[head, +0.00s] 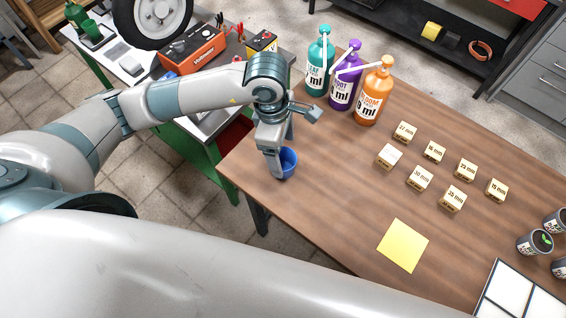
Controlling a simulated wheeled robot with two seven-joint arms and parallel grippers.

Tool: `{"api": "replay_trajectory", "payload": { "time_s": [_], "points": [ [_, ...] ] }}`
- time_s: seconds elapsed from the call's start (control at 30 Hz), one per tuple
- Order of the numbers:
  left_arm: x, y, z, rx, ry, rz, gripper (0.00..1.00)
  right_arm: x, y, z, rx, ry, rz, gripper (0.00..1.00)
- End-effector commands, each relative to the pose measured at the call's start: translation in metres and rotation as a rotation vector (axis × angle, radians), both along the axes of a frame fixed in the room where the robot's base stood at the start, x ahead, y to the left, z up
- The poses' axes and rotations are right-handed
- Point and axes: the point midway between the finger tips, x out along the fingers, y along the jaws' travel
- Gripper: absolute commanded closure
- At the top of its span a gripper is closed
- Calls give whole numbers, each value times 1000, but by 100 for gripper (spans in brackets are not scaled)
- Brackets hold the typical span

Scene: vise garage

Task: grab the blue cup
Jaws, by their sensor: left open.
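The blue cup (289,164) stands on the wooden table near its left edge. My left gripper (279,172) is directly over the cup and points down at it. One finger overlaps the cup's left side in the picture and hides part of it. The gripper is open. I cannot tell whether a finger touches the cup or reaches inside it. My right gripper is not in view.
Teal (319,62), purple (346,75) and orange (374,92) pump bottles stand behind the cup. Several small labelled blocks (420,178) and a yellow sheet (403,245) lie to the right. A white divided tray (513,292) and small pots (535,242) are at the right edge.

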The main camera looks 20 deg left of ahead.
Motion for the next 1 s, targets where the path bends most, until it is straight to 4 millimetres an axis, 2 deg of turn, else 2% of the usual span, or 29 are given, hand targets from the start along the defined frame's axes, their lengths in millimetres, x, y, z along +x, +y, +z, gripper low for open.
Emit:
{"api": "replay_trajectory", "payload": {
  "time_s": [0.17, 0.33, 0.53, 1.0],
  "points": [
    [-1, 1, -8, 1, 3, 2, 25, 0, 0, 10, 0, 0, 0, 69],
    [-1, 3, -27, 3, 5, 2, 25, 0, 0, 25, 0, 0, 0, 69],
    [0, 0, -48, 1, 2, 2, 25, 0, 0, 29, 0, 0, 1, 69],
    [0, -1, -52, 0, 0, 0, 25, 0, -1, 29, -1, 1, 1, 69]
  ]
}}
